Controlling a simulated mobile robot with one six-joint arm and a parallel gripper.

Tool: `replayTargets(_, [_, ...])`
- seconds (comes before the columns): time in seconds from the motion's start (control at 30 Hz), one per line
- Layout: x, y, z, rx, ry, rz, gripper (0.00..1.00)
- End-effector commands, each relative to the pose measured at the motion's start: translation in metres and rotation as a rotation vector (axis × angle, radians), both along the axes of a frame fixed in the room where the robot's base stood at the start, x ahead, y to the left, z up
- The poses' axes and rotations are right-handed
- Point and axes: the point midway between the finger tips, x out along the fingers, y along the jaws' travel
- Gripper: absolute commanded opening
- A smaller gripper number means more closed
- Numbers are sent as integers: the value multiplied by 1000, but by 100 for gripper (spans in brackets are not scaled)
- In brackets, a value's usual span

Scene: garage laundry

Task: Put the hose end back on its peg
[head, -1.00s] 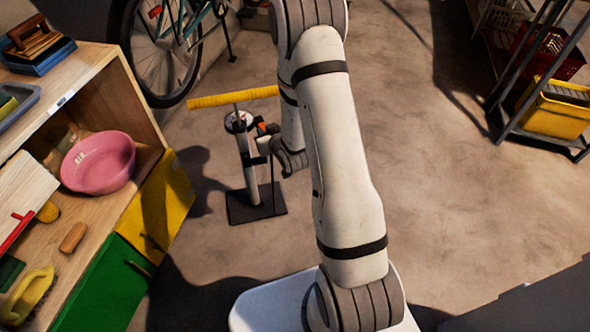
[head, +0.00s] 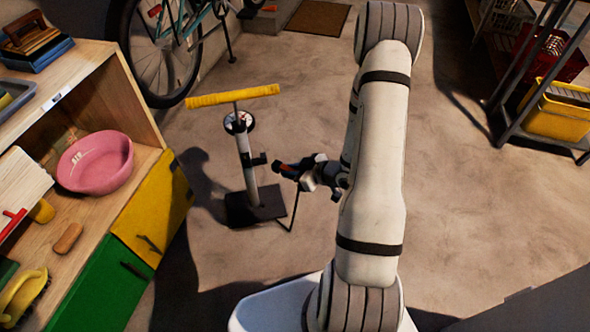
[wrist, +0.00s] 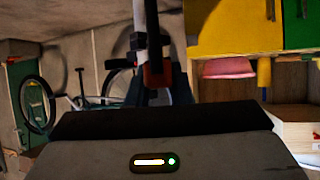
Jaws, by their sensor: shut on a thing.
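The floor pump stands upright, with a yellow handle (head: 232,96), a pale barrel (head: 247,165) and a dark base (head: 256,208). A small dark bracket, which looks like the peg (head: 258,160), sticks out from the barrel's right side. My gripper (head: 289,170) is right of the barrel, apart from it and slightly lower than the peg. It is shut on the hose end, whose orange-red part (head: 283,169) shows at the fingers. The dark hose (head: 294,212) bends from the base up to the gripper. The wrist view also shows a red part (wrist: 158,76) at the fingers.
A wooden shelf unit (head: 100,75) with a pink basin (head: 95,162) stands at the left. A bicycle (head: 165,50) is behind the pump. A metal rack with a yellow crate (head: 556,110) is at the right. The floor between is clear.

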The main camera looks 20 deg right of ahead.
Motion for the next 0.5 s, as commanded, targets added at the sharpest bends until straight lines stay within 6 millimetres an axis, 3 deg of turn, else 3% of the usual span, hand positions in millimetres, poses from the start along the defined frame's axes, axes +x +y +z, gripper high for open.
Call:
replayTargets(0.17, [2,2,1,1,-1,2,0])
replayTargets(0.5, [27,22,1,1,-2,3,0])
